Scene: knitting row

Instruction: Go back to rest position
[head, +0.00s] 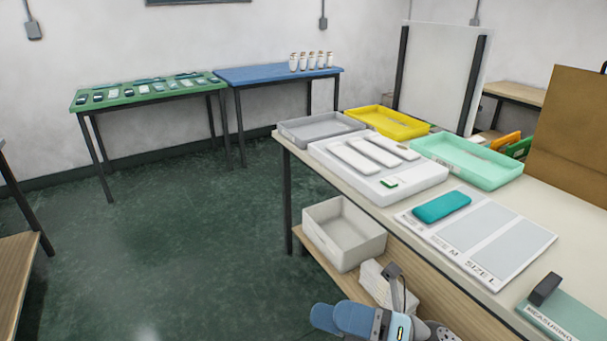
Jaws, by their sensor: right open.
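My right gripper (398,297) shows at the bottom of the head view, in front of the worktable's edge. It is open, and nothing shows between its fingers. My left gripper is out of view. The worktable (560,203) carries a size board (510,238) with a teal folded piece (441,206) lying on its left panel. A dark grey block (545,288) stands on a green measuring mat (571,317) at the lower right.
A white holder (376,186), a grey tray (321,128), a yellow tray (388,122) and a mint tray (467,159) stand on the worktable. A white bin (343,234) sits on the shelf below. Green (147,94) and blue (278,74) tables stand behind. The floor (170,235) at left is clear.

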